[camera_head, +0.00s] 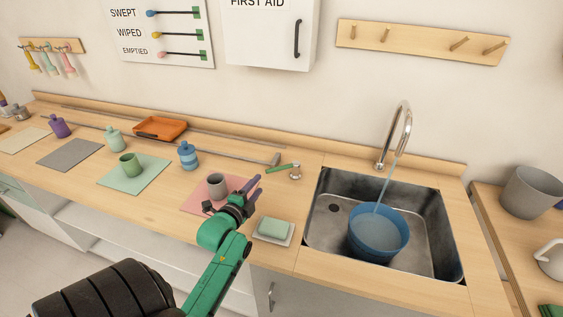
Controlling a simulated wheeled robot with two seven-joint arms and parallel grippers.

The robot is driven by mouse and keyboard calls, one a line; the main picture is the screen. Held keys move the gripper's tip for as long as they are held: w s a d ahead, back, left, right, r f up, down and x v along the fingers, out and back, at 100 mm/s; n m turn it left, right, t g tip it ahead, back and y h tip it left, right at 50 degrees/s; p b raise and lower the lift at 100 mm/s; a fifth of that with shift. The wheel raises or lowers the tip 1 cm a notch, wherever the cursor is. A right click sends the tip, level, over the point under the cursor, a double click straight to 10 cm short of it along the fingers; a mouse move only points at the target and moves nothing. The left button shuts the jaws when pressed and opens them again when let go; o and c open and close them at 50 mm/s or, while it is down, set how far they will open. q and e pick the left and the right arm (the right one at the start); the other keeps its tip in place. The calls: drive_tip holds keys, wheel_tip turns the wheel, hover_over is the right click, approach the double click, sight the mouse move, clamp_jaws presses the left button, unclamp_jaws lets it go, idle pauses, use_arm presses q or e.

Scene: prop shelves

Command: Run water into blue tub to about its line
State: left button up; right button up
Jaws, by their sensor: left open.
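The blue tub (379,235) stands upright in the metal sink (440,240), toward its front. A thin stream of water (385,185) falls from the curved faucet (408,125) into the tub. Water shows inside the tub, but I cannot make out a line or tell the level exactly. A tap with a green lever (281,168) sits on the counter left of the sink, its lever pointing left. My left gripper (253,185) is open and empty, over the counter just in front and left of the tap lever, apart from it. My right gripper is out of view.
A grey cup (216,186) on a pink mat (193,203) stands right behind my left gripper. Other mats, jars and an orange tray (160,128) lie farther left.

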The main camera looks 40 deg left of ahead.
sight(275, 168)
use_arm(q)
drive_tip(key=x, duration=0.2)
drive_tip(key=d+x, duration=0.1)
drive_tip(key=x, duration=0.5)
drive_tip(key=shift+w+d+r+p, duration=0.1)
drive_tip(key=shift+w+d+p, duration=0.05)
drive_tip(key=shift+w+p, duration=0.15)
drive_tip(key=x, duration=0.6)
drive_tip(key=shift+a+f, duration=0.25)
drive_tip(key=shift+a, duration=0.05)
drive_tip(key=shift+w, duration=0.25)
drive_tip(key=shift+s, duration=0.1)
drive_tip(key=c, duration=0.7)
clamp_jaws()
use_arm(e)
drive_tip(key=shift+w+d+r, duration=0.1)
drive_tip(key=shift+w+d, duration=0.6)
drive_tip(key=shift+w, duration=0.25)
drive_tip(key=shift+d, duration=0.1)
